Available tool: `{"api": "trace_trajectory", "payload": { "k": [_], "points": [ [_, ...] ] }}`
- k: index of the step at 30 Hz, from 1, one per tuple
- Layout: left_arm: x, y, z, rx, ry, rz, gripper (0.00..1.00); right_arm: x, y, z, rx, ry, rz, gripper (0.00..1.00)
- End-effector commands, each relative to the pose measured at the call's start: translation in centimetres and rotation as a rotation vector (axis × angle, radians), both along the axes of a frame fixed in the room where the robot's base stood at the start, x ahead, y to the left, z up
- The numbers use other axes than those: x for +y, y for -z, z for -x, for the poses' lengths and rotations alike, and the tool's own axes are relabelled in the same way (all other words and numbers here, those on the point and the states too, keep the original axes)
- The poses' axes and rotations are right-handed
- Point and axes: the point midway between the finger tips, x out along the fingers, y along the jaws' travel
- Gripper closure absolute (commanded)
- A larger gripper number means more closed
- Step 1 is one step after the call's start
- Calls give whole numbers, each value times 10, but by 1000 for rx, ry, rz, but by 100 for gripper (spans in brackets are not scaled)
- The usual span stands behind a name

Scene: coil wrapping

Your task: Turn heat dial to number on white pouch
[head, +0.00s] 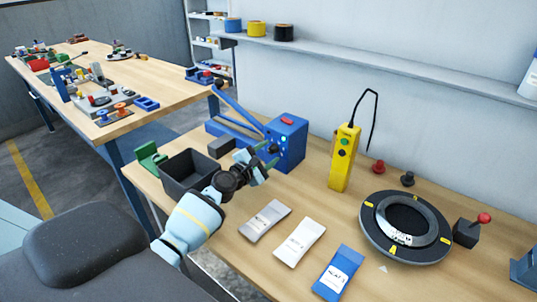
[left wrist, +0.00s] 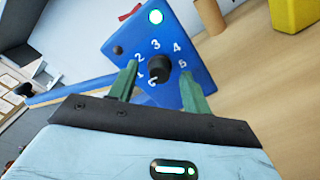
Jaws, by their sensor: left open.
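The blue heat sealer box (head: 286,143) stands at the back of the workbench. In the left wrist view its face carries a black heat dial (left wrist: 159,68) ringed by the numbers 1 to 6, with a lit green lamp above. I cannot tell which number the dial points to. My left gripper (head: 268,156) is open in front of this face. In the left wrist view its green fingers (left wrist: 158,69) lie on either side of the dial; contact is unclear. The white pouch (head: 300,242) lies flat between a grey pouch (head: 265,220) and a blue pouch (head: 338,273). Its print is too small to read.
A black bin (head: 187,172) stands beside my left forearm. A yellow control box (head: 345,158), a black ring-shaped coil (head: 372,235) and a red-knobbed lever (head: 467,232) stand to the right. A wall shelf (head: 400,65) runs above the bench.

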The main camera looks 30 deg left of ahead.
Motion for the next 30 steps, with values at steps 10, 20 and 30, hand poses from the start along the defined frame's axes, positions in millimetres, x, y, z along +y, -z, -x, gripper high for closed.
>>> {"api": "trace_trajectory", "payload": {
  "k": [10, 20, 30],
  "points": [
    [0, -1, -1, -1, 1, 0, 62, 1, 0, 0, -1, 1, -2, 64],
    [0, -1, -1, 0, 0, -1, 96, 0, 1, 0, 1, -1, 1, 64],
    [0, 1, 0, -6, 1, -92, 96, -2, 7, 5, 16, -8, 7, 64]
  ]
}}
